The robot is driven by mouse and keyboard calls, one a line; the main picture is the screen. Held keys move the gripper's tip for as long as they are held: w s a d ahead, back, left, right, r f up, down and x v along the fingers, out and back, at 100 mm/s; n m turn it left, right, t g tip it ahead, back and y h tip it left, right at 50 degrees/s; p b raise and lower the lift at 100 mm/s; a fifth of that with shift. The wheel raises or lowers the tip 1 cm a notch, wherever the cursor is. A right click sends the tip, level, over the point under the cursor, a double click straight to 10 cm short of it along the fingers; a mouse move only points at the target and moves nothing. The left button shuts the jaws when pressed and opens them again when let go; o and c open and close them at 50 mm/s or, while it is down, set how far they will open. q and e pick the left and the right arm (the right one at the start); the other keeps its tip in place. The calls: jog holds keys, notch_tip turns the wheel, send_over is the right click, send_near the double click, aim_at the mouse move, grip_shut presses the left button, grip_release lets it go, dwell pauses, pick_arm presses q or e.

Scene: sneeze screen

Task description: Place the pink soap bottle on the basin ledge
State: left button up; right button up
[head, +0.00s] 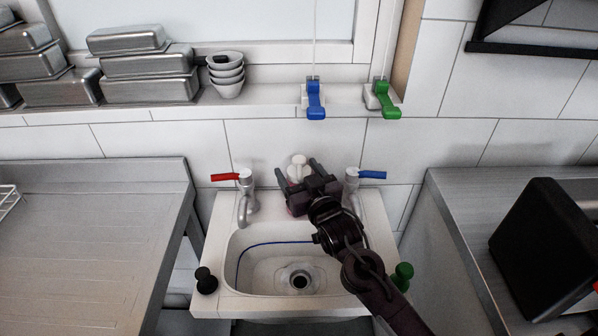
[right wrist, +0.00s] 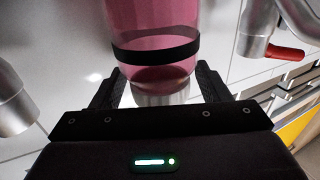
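The pink soap bottle (right wrist: 155,22) has a black band and a pale cap end, and fills the middle of the right wrist view. In the head view its white pump top (head: 298,166) shows between the taps at the back of the basin; most of its body is hidden by my gripper. My right gripper (head: 300,167) has one finger on each side of the bottle, against its sides as far as I can see. The basin ledge (head: 222,222) is the white rim around the sink. Whether the bottle's base touches it is hidden. My left gripper is not in view.
A red-handled tap (head: 245,195) stands left of the bottle and a blue-handled tap (head: 352,184) right of it, both close. The tiled wall is just behind. Steel counters flank the basin, with a black box (head: 540,250) on the right.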

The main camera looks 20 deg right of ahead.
jog(key=shift+r, duration=0.15)
jog(key=shift+s+r, duration=0.15)
jog(key=s+d+b, duration=0.1)
jog(key=s, duration=1)
jog(key=shift+s+d+b, duration=0.15)
jog(key=shift+s+b, duration=0.2)
jog(key=shift+b, duration=0.05)
